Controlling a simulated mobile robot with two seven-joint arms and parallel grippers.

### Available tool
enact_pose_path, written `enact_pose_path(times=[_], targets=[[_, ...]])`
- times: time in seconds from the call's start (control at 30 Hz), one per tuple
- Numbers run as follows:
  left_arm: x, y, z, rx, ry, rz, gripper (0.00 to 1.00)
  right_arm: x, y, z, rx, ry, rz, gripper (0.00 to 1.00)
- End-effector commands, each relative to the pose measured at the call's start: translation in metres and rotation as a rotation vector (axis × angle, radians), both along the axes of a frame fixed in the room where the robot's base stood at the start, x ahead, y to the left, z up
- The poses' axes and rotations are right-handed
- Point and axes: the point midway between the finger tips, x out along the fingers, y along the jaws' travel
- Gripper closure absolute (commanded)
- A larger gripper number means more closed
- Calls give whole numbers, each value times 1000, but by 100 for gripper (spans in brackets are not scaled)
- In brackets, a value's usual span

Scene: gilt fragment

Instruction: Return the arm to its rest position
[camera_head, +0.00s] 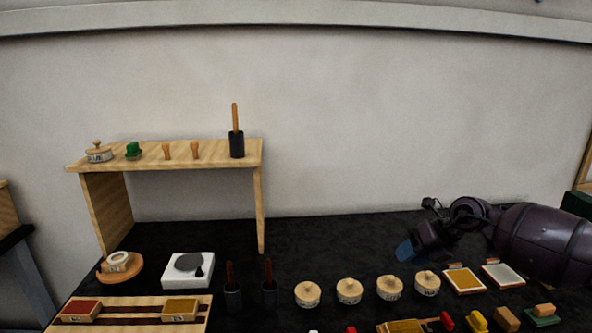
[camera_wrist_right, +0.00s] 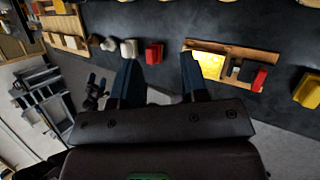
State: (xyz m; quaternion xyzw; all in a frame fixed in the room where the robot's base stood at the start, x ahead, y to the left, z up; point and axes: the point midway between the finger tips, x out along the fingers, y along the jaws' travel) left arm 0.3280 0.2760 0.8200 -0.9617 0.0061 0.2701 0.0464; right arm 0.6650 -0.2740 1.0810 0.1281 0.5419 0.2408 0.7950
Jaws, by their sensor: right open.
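My right arm (camera_head: 545,240) comes in from the right edge in the head view, purple-black, above the right part of the dark table. Its gripper (camera_head: 405,250) points left and down, with a blue tip showing beyond the row of round lidded pots. In the right wrist view the two dark blue fingers of the gripper (camera_wrist_right: 158,65) stand apart with nothing held between them. A red block (camera_wrist_right: 154,53) lies on the table beyond the fingertips. My left gripper is not in view.
A wooden shelf (camera_head: 200,155) stands at the left with small tools on it. Several lidded pots (camera_head: 349,291) stand below the right gripper. Trays with a gold pad (camera_head: 463,281) and a pale pad (camera_head: 503,276) lie near the arm. The table's back middle (camera_head: 330,235) is clear.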

Motion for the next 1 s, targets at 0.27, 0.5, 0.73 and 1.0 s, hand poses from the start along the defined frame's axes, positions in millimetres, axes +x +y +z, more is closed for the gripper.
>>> enact_pose_path(times=[0.27,0.5,0.73,1.0], targets=[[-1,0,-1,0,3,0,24,-6,115,61,701,-127,-94,60],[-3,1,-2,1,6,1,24,-22,129,60,1244,-15,-470,60],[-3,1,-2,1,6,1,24,-46,101,7,1538,192,-907,60],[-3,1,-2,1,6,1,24,-103,63,-82,1714,467,-1391,60]])
